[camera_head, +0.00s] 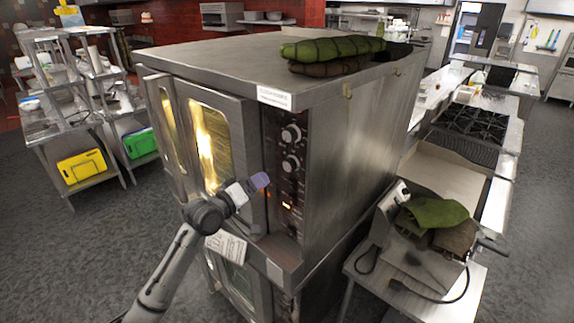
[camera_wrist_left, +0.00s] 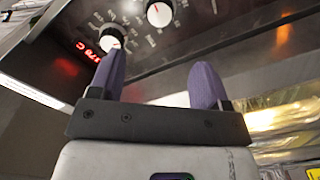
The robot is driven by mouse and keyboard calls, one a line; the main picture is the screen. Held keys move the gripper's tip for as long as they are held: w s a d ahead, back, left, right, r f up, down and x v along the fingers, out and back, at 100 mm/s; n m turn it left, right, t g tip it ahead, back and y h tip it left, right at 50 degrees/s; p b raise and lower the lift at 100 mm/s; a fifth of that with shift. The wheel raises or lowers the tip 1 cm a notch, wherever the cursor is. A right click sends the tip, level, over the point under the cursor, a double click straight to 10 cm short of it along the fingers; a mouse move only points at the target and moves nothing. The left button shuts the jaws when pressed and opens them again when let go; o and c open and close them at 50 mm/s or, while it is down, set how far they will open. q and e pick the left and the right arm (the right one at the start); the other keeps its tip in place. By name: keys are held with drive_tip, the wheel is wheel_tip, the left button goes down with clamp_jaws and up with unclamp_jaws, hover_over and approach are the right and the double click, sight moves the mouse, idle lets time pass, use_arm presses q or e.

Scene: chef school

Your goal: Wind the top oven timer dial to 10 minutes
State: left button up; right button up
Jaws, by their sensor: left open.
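The top oven (camera_head: 350,135) has a dark control panel on its front right edge. My left gripper (camera_head: 262,180) is in front of the panel, left of the dials. In the left wrist view its purple fingers (camera_wrist_left: 157,62) are apart and empty. One dial (camera_wrist_left: 110,38) appears near the left fingertip, another (camera_wrist_left: 160,14) beyond; contact is unclear. My right gripper is not in view.
The oven door with its lit window (camera_head: 210,145) is just left of the panel. Green mitts (camera_head: 332,48) lie on the oven top. A side table (camera_head: 440,295) with an appliance and green cloth (camera_head: 437,211) stands at right.

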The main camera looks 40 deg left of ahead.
sight(287, 167)
use_arm(q)
drive_tip(key=w, duration=0.3)
drive_tip(key=w+p, duration=0.1)
drive_tip(key=w, duration=0.3)
drive_tip(key=w+d+p, duration=0.1)
drive_tip(key=w, duration=0.2)
drive_tip(key=shift+w, duration=0.4)
drive_tip(key=shift+w+p, duration=0.35)
drive_tip(key=shift+w, duration=0.55)
drive_tip(key=c, duration=0.7)
drive_tip(key=shift+f+m+b, duration=0.15)
drive_tip(key=shift+m+b, duration=0.15)
drive_tip(key=shift+b, duration=0.2)
drive_tip(key=o, duration=0.7)
